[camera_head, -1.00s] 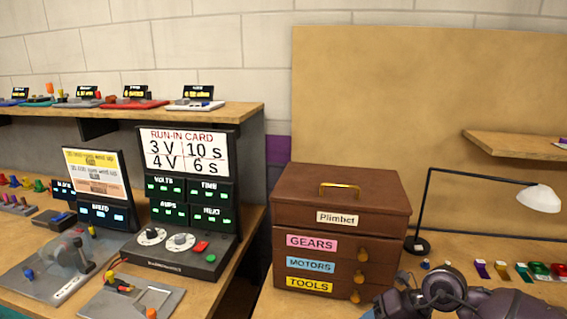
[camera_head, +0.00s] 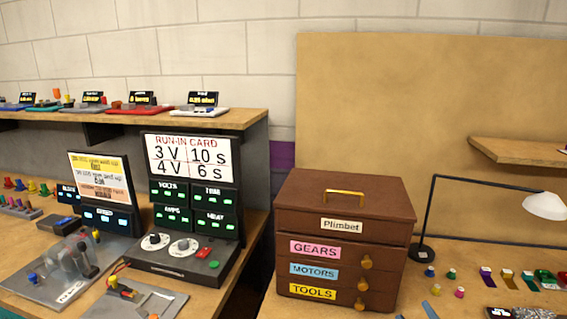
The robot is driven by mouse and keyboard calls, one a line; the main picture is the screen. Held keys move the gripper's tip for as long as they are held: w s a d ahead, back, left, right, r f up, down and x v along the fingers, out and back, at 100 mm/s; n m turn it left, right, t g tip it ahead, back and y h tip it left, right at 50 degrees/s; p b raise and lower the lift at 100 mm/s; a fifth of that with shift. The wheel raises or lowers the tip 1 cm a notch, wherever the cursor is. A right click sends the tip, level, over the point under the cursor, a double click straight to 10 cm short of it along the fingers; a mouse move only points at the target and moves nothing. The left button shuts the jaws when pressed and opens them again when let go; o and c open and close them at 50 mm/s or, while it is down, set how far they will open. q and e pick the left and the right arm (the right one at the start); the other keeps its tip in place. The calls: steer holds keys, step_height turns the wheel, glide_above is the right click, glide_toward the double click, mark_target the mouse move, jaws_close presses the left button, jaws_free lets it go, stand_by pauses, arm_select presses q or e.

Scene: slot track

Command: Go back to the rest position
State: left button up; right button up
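Neither of my grippers shows in the head view now, so their state cannot be seen. The brown wooden chest (camera_head: 345,207) marked Plimbet stands at the centre, on the right-hand bench. Its GEARS drawer (camera_head: 340,251), MOTORS drawer (camera_head: 338,272) and TOOLS drawer (camera_head: 335,293) look closed or nearly so. The black run-in unit (camera_head: 190,205), with its white RUN-IN CARD (camera_head: 189,158) on top, stands on the left bench.
A desk lamp (camera_head: 543,205) stands at the right behind small coloured parts (camera_head: 487,279). A grey fixture plate (camera_head: 68,272) and a smaller plate (camera_head: 133,301) lie front left. A shelf (camera_head: 150,122) holds several small stations. A gap separates the two benches.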

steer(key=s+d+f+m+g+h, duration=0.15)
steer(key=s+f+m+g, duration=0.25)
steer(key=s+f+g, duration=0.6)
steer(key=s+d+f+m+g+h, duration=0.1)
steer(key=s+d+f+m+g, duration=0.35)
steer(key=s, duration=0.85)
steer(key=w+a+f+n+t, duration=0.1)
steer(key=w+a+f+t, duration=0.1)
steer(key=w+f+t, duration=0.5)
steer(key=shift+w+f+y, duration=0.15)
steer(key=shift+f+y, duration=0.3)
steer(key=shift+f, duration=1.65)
